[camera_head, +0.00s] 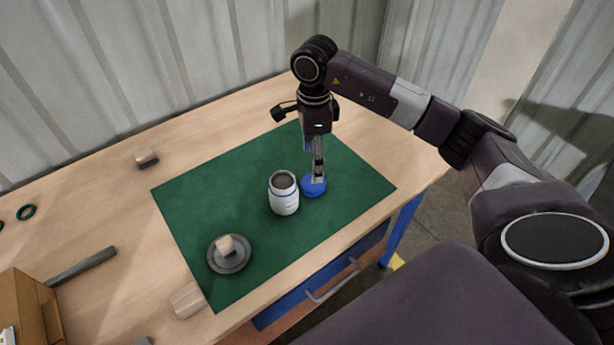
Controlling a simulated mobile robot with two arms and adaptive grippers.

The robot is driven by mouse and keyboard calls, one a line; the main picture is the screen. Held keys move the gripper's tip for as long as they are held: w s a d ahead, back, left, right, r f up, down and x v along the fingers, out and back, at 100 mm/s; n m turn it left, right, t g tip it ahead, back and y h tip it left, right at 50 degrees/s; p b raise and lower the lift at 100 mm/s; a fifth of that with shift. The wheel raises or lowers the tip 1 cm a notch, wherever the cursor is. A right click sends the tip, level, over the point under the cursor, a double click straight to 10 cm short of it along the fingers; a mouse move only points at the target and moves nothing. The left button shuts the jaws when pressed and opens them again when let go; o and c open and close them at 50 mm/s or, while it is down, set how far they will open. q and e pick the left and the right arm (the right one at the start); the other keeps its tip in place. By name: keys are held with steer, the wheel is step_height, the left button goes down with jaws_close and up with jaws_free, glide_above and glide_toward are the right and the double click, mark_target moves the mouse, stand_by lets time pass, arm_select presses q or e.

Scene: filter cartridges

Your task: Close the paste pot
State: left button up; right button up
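The paste pot (284,197) is a white jar with a blue band, standing upright and open on the green mat (230,193). Its dark inside shows at the mouth. A blue lid (314,188) is just right of the pot at mat level. My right gripper (318,178) points down right over the lid, its fingers at the lid's top. The fingers look close together, but whether they grip the lid cannot be made out. My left gripper is not in view.
A grey round dish (229,254) with a pale block (226,244) lies at the mat's front left. Other blocks (147,157) (187,299), a grey bar (82,266), a green ring (26,212) and a cardboard box (28,310) lie on the wooden table. The mat behind the pot is clear.

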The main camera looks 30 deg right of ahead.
steer(key=shift+s, duration=0.4)
steer(key=shift+w+f, duration=0.15)
steer(key=shift+f, duration=1.05)
step_height(320, 180, down, 4)
steer(key=shift+w+a+f+p, duration=0.1)
steer(key=shift+w+a+p, duration=0.05)
steer(key=shift+p, duration=1)
steer(key=shift+f, duration=0.55)
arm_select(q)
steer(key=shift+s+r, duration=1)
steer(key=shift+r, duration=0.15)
arm_select(e)
steer(key=shift+c, duration=0.2)
steer(key=c, duration=0.9)
